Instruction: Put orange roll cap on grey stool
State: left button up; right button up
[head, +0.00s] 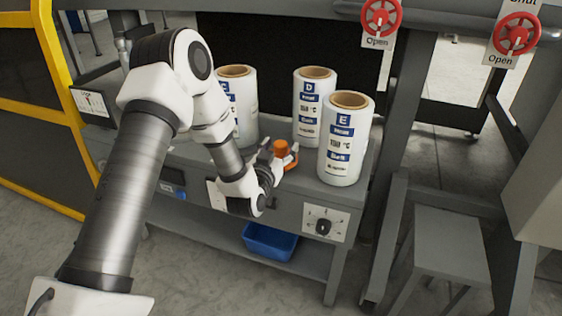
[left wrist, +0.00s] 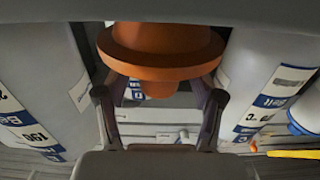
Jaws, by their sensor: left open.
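The orange roll cap (head: 281,148) is at the front part of the grey bench, between the white rolls. It has a wide flange and a narrower plug, seen close up in the left wrist view (left wrist: 160,45). My left gripper (head: 279,157) is open, with its fingers on either side of the cap. In the left wrist view the gripper (left wrist: 160,95) has its fingers spread near the cap's left and right sides; contact cannot be told. The grey stool (head: 452,243) stands on the floor at the right, its top bare. My right gripper is not in view.
White rolls stand on the bench (head: 290,187): one behind my arm (head: 243,105), one at the back (head: 312,105) and one at right (head: 345,145). A grey post stands between bench and stool. A blue bin (head: 270,241) sits below. Red valve wheels (head: 381,16) are above.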

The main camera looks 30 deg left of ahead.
pick_arm(q)
jog(key=shift+w, duration=0.3)
grip_shut()
jog(key=shift+r, duration=0.15)
